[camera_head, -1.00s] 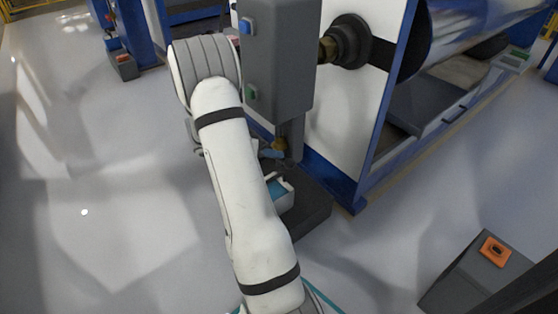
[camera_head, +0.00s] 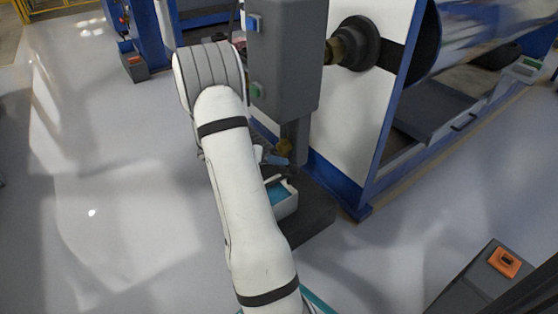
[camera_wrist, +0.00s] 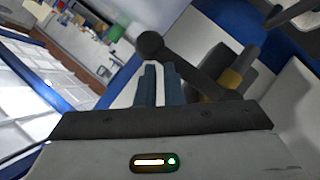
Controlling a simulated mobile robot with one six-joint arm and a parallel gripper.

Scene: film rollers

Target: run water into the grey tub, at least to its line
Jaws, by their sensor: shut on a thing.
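The tub (camera_head: 288,207), pale grey with blue inside that looks like water, sits low beside the machine in the head view. My arm hides its left side, and I cannot make out its line. A brass tap (camera_head: 284,146) is above it; its brass part also shows in the wrist view (camera_wrist: 231,78). A dark lever (camera_wrist: 190,64) with a round knob runs from the tap past my blue fingers. My gripper (camera_wrist: 160,72) is shut on the tap lever, its fingers close together. In the head view my gripper (camera_head: 272,158) is partly hidden by my arm.
A grey box (camera_head: 284,60) with blue and green buttons stands above the tap. A blue-framed white machine (camera_head: 350,120) with a large roller is to the right. A grey pedestal with an orange button (camera_head: 505,262) is at the lower right. The floor at left is clear.

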